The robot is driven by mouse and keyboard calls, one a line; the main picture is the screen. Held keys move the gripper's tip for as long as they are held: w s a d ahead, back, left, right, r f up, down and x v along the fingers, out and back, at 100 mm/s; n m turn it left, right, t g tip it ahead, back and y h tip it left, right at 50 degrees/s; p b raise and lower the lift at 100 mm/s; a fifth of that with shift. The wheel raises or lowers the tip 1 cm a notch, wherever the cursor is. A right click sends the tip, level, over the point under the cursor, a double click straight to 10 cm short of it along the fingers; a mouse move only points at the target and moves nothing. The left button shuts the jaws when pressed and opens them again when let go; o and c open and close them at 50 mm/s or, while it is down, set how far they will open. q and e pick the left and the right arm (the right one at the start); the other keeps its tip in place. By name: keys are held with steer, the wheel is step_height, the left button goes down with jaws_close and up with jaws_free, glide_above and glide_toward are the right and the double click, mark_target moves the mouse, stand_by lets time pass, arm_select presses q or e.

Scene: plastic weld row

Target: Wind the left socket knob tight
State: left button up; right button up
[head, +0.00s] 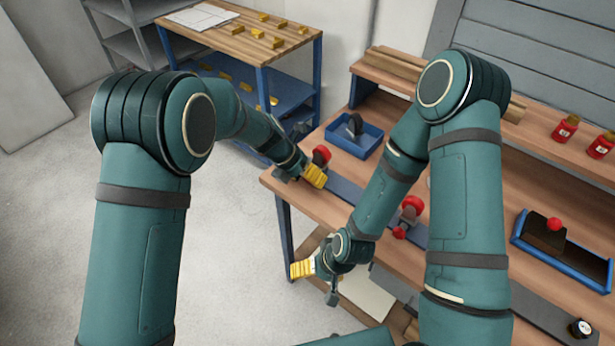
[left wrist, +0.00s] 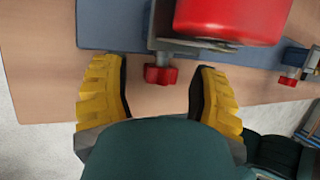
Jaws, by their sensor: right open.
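The left socket knob (left wrist: 160,75) is a small red winged knob under a grey metal bracket in the left wrist view. It lies between the yellow-padded fingertips of my left gripper (left wrist: 160,82), which is open, with a gap on each side. A large red cylinder (left wrist: 232,18) sits just above the bracket. In the head view my left gripper (head: 313,176) is at the bench's left end, beside a red round part (head: 321,155); the knob itself is hidden there. My right gripper (head: 317,281) is open and empty, in front of the bench edge.
A second socket has a red cylinder (head: 413,205) and red knob (head: 399,232), farther right along the blue-grey strip (head: 346,188). Clear floor (head: 235,240) lies at the left.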

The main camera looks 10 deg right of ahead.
arm_select(q)
jaws_close()
steer(key=shift+s+r+p, duration=0.1)
steer(key=shift+p, duration=0.45)
steer(key=t+y+p, duration=0.1)
steer(key=p, duration=0.2)
steer(key=m+t+y+p, duration=0.1)
steer(key=t+p, duration=0.1)
steer(key=p, duration=0.1)
steer(key=shift+s+r+y, duration=0.1)
steer(key=shift+s+y, duration=0.1)
steer(key=shift+y, duration=0.2)
steer(key=shift+f+t+y+p, duration=0.2)
steer(key=shift+t+y+p, duration=0.5)
steer(key=shift+t+p, duration=0.45)
steer(key=shift+f, duration=0.1)
